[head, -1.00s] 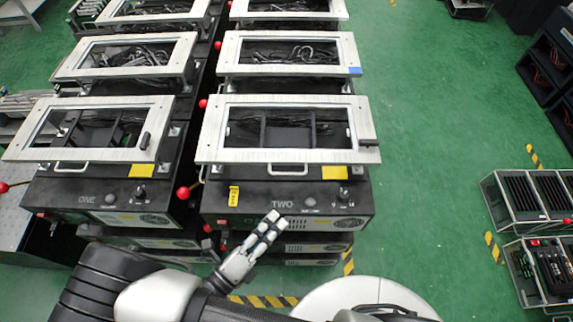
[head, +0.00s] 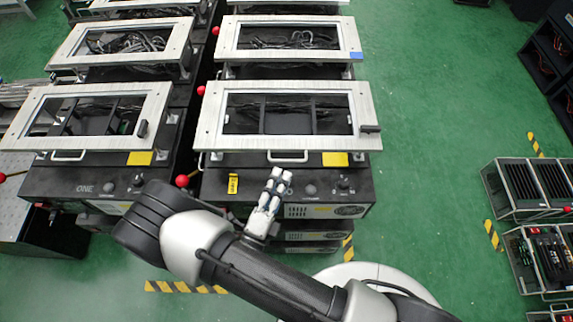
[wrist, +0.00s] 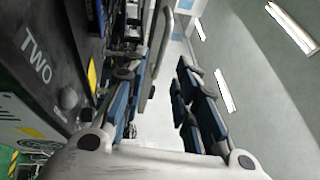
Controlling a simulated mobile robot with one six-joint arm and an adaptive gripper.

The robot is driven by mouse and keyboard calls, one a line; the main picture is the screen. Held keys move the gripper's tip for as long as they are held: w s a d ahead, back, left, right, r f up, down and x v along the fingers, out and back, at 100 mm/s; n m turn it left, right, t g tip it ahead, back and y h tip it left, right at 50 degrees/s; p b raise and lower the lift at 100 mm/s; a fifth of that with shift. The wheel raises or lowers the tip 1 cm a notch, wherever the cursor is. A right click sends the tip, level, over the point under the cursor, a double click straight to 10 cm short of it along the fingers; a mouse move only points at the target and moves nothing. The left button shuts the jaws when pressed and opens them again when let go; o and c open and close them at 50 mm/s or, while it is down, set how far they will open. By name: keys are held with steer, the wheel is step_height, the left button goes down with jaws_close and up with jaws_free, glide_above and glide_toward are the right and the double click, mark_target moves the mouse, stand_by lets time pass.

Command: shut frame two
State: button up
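Frame two is a pale metal rectangular frame (head: 210,118) with a window, lying roughly flat above the black box (head: 218,185) of fixture two. A gap shows between frame and box; I cannot tell its exact tilt. A thin handle (head: 288,160) is on its front edge, and a grey curved bar, likely this handle, shows in the wrist view (wrist: 162,50). A red ball lever (head: 182,181) is at the box's left. My gripper (head: 281,175) is in front of the box, just below the handle, covering the TWO label. Its fingers (wrist: 158,72) are apart and empty.
Fixture one with its similar frame (head: 22,125) stands close on the left. More framed fixtures (head: 228,40) stand behind. Metal crates (head: 500,200) are on the right. The green floor (head: 430,130) between them is clear.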

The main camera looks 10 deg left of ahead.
steer(key=x, duration=0.5)
steer(key=shift+c, duration=0.4)
jaws_close()
stand_by(0.4)
